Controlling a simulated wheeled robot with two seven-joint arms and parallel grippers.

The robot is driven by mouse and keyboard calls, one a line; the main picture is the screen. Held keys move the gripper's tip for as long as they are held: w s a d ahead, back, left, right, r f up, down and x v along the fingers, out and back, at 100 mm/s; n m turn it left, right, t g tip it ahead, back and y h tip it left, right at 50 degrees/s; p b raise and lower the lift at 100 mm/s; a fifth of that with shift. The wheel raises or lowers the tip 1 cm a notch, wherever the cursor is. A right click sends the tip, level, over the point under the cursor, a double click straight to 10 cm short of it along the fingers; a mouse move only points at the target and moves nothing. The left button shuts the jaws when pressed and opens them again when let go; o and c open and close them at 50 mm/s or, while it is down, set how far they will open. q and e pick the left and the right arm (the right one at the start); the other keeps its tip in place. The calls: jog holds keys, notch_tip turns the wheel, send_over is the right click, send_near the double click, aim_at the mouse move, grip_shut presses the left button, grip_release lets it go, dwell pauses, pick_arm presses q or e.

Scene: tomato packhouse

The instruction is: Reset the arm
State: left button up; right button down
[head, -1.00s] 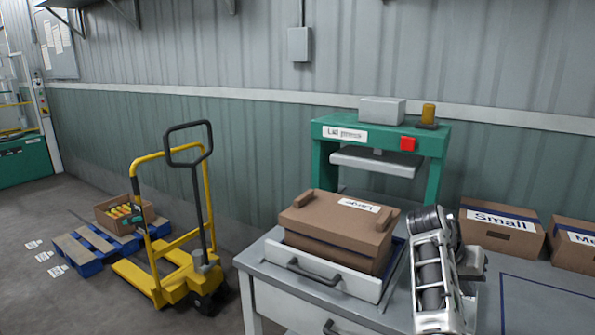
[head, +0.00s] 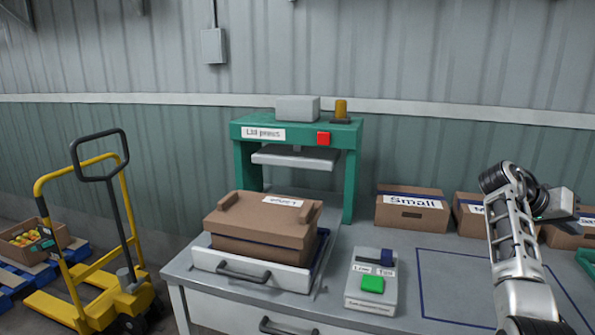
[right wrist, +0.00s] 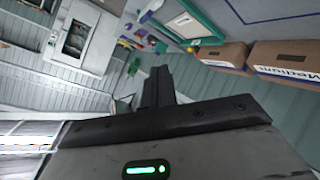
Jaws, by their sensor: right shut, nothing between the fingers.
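My right arm (head: 515,240) rises at the right of the head view, bent at its top. My right gripper (head: 568,205) is at its far end, in front of the boxes along the wall, and looks small and partly turned away. In the right wrist view the dark fingers (right wrist: 158,88) are together with nothing between them. My left gripper is in neither view.
A lid press (head: 350,170) stands behind a closed carton (head: 235,246) on a tray. A label device (head: 355,300) with a green button is on the bench. Boxes marked Small (head: 400,215) and others line the back. A blue-outlined bench area (head: 470,290) looks clear. A yellow pallet truck (head: 65,311) stands left.

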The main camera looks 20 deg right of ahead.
jog(key=s+d+r+m+g, duration=0.1)
jog(key=s+d+r, duration=0.3)
jog(key=s+d, duration=0.1)
jog(key=w+a+f+n+t+h, duration=0.3)
jog(key=w+f+n+t+h, duration=0.15)
jog(key=w+f+n, duration=0.25)
jog(key=w+a+f+n+t+y, duration=0.3)
jog(key=a+f+n+t+y, duration=0.3)
jog(key=a+f+n+t, duration=0.65)
jog(key=s+a+f+n+g+y, duration=0.1)
jog(key=s+a+f+y, duration=0.3)
jog(key=a+f, duration=0.45)
jog(key=s+a+f+n+g+y, duration=0.1)
jog(key=s+a+f+y, duration=0.35)
jog(key=a+f, duration=0.45)
jog(key=s+a+f+y, duration=0.2)
jog(key=s+a+y, duration=0.2)
jog(key=s+a, duration=0.7)
jog(key=w+a+m, duration=0.1)
jog(key=a+m, duration=0.3)
jog(key=a, duration=0.7)
jog(key=shift+w+r, duration=0.35)
